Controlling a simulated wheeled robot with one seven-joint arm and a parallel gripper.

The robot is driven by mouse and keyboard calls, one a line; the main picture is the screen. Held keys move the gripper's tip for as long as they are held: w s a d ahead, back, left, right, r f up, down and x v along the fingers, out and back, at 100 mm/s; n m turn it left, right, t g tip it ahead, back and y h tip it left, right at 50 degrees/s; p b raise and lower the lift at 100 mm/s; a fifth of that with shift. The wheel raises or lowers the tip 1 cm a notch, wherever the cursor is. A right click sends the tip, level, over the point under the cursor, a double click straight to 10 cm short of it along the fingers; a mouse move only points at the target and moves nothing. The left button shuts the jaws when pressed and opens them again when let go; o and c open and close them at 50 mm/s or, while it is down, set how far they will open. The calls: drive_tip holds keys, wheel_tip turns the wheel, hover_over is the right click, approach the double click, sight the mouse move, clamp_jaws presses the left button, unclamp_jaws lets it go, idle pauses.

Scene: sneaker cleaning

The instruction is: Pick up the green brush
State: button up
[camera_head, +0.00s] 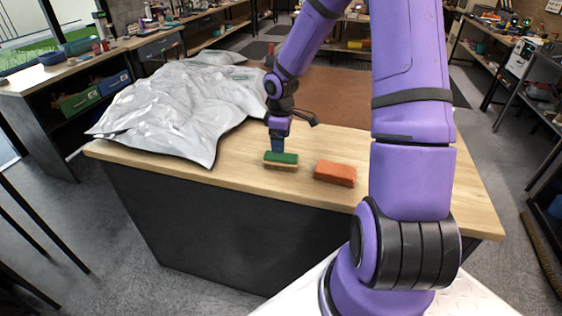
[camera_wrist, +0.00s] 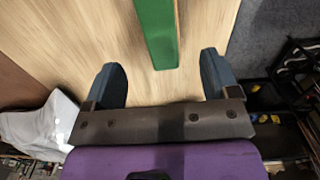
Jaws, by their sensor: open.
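The green brush (camera_head: 281,158) has a green top over a pale bristle layer and lies on the wooden table near its front edge. In the wrist view the brush (camera_wrist: 158,35) is a long green bar running out of the top of the picture. My gripper (camera_head: 277,147) is pointed down just above and behind the brush in the head view. In the wrist view my gripper (camera_wrist: 164,78) has its two dark blue fingers spread wide and empty. The near end of the brush shows between the fingers' lines, touching neither finger.
An orange-red block (camera_head: 335,173) lies just right of the brush on the wooden table (camera_head: 230,175). A crumpled silver sheet (camera_head: 180,105) covers the table's left part. A brown mat (camera_head: 345,95) lies behind. The wood right of the block is partly hidden by my arm.

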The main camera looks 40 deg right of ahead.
sight(281, 159)
wheel_tip(281, 159, down, 8)
drive_tip(key=shift+f, duration=0.15)
idle(0.4)
drive_tip(key=c, duration=1)
drive_tip(key=shift+c, duration=0.2)
